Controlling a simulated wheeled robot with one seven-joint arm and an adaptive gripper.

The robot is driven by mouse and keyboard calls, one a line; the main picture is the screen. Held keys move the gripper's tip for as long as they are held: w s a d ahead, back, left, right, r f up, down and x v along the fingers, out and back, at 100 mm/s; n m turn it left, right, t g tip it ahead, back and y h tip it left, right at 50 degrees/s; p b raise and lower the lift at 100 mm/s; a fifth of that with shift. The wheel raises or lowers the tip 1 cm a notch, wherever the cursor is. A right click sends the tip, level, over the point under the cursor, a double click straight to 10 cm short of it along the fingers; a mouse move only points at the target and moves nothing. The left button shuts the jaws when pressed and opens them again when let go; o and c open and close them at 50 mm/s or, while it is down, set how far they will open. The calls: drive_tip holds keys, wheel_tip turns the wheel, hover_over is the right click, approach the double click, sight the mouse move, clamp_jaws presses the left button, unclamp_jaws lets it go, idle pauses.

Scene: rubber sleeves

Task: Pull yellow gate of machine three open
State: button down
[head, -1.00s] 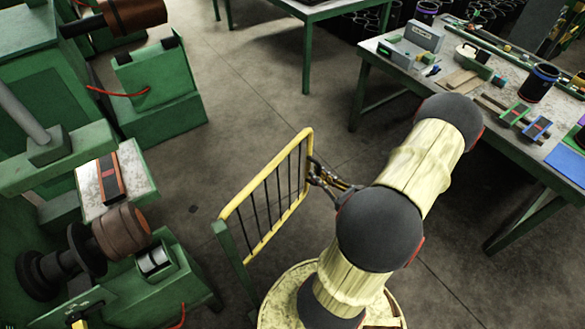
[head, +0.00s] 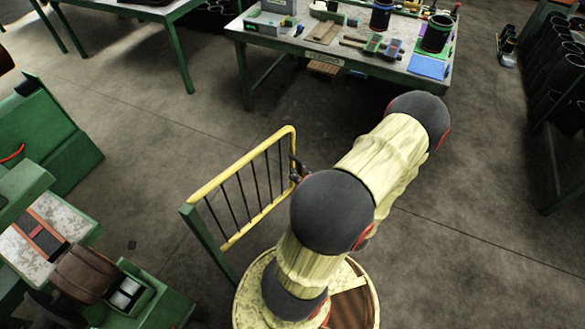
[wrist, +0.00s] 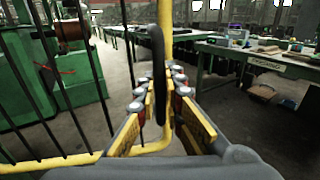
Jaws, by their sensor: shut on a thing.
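The yellow gate (head: 238,179) is a yellow tube frame with thin dark bars, on a green post (head: 207,245) at its left end. In the head view it stands out over the floor, left of my arm. My gripper (head: 297,170) is at its far right end, partly hidden behind my arm. In the wrist view the gripper (wrist: 163,105) is shut on a dark upright handle-like bar (wrist: 158,60) of the gate. The yellow end tube (wrist: 166,30) shows just behind it.
Green machines (head: 50,130) stand at the left. A workbench (head: 262,46) with tools and dark cups stands beyond the gate. Racks of black sleeves (head: 560,85) are at the right. The floor (head: 150,130) between gate and bench is clear.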

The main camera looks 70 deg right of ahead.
drive_tip(key=shift+s+a, duration=0.2)
drive_tip(key=shift+s, duration=0.1)
drive_tip(key=c, duration=2)
unclamp_jaws()
drive_tip(key=shift+o, duration=0.2)
drive_tip(key=v, duration=1.2)
drive_tip(key=shift+a, duration=0.1)
